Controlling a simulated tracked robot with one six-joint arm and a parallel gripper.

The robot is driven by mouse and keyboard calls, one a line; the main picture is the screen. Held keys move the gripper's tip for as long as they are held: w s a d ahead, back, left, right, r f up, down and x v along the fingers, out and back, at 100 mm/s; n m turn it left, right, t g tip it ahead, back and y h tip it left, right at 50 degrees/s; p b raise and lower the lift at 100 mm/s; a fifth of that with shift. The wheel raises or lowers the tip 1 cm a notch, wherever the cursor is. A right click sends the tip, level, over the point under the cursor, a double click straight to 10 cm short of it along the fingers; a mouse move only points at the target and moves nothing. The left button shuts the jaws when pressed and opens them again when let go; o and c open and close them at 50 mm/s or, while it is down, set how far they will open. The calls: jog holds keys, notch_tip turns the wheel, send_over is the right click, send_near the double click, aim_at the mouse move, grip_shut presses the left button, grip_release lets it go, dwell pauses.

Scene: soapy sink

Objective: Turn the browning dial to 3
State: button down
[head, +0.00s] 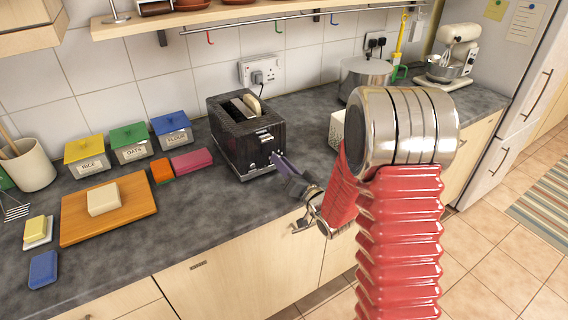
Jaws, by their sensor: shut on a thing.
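The black toaster (240,140) stands on the grey counter, with a slice of bread (253,106) in one of its slots. My gripper (278,160) reaches in from the right, its dark fingers at the lower right of the toaster's front face. It is shut on the browning dial, which the fingertips cover. The dial's marks and its setting are too small and hidden to read.
A white socket (259,72) with a plug is on the wall behind the toaster. Pink (192,160) and orange blocks lie left of it. A steel pot (365,75) and a pale perforated container (337,128) stand to the right, partly behind my arm.

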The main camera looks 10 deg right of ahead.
dwell(0.3)
jog(key=c, duration=1.6)
grip_release()
